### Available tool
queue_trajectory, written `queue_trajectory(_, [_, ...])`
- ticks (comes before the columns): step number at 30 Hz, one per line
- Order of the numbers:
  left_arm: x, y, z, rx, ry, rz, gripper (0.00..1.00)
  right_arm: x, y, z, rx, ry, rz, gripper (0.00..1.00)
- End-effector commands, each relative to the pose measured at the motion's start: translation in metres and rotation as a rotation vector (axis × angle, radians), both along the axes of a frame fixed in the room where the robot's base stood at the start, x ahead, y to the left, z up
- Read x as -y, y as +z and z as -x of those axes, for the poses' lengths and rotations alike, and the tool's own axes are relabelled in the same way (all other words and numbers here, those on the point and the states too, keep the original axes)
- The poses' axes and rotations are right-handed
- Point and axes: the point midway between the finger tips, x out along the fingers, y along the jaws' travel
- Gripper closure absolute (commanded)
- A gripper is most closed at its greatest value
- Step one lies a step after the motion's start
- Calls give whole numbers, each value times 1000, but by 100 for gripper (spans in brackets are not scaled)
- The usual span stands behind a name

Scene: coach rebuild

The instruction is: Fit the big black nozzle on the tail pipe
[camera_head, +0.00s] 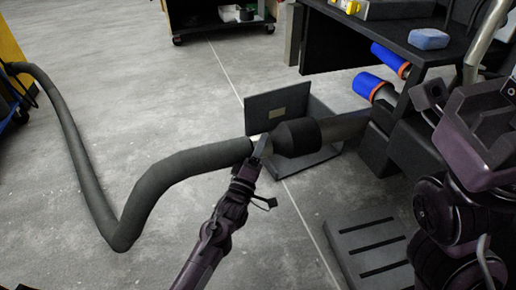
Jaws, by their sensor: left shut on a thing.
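The big black nozzle (297,137) is on the end of a thick grey hose (180,167), near the middle of the head view. My left gripper (260,147) is shut at the narrow neck between hose and nozzle, holding it off the floor. The grey tail pipe (345,127) comes in from the right, and its end meets the nozzle's wide mouth. The two look in line, but I cannot tell whether the nozzle is around the pipe or only in front of its end. My right arm shows at the right edge; I cannot make out its gripper.
Two pipes with blue and orange ends (372,86) stick out beneath a dark bench (450,55) at the right. A grey panel (277,104) stands behind the nozzle. A slotted grey plate (370,250) lies on the floor in front. The floor at the left is clear around the hose.

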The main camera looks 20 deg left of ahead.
Motion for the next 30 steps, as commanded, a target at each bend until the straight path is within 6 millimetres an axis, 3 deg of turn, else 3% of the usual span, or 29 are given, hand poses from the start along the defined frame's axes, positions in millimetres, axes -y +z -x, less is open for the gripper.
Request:
queue_trajectory(16, [20,4,-14,9,0,4,75,0,-7,0,0,0,1,64])
queue_trajectory(30, [22,5,-15,9,-1,3,75,0,-7,0,0,0,1,64])
